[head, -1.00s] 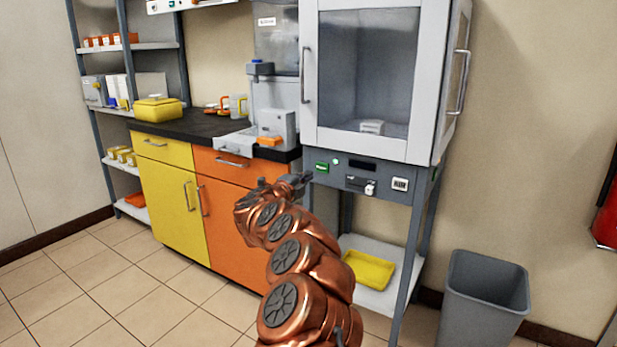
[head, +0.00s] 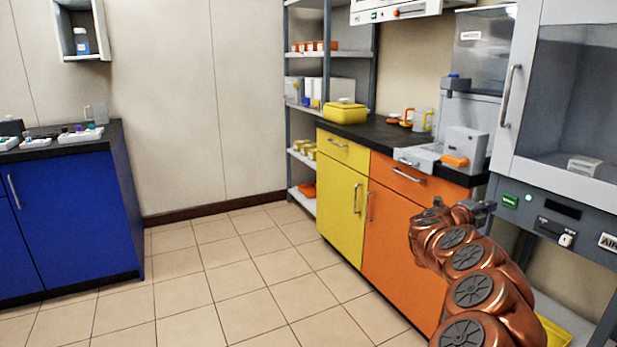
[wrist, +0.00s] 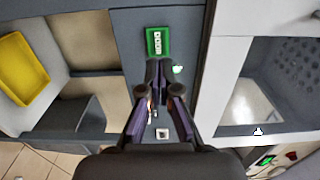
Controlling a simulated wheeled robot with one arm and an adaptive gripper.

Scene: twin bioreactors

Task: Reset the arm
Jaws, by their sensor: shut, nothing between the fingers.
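My copper-coloured arm reaches up from the lower right in the head view. My gripper (head: 484,208) is at its end, in front of the orange cabinet's right edge and close to the control panel under the glass-doored cabinet. In the wrist view my gripper (wrist: 160,68) is shut and empty, its fingertips together just below a green button plate (wrist: 157,41) on the grey panel. I cannot tell whether the fingertips touch the panel.
The glass-doored cabinet (head: 567,95) stands at the right, with a yellow tray (wrist: 24,68) on the shelf below it. The yellow cabinet (head: 341,205) and orange cabinet (head: 400,240) carry a black counter. A blue cabinet (head: 70,220) is at the left. The tiled floor (head: 235,275) between is clear.

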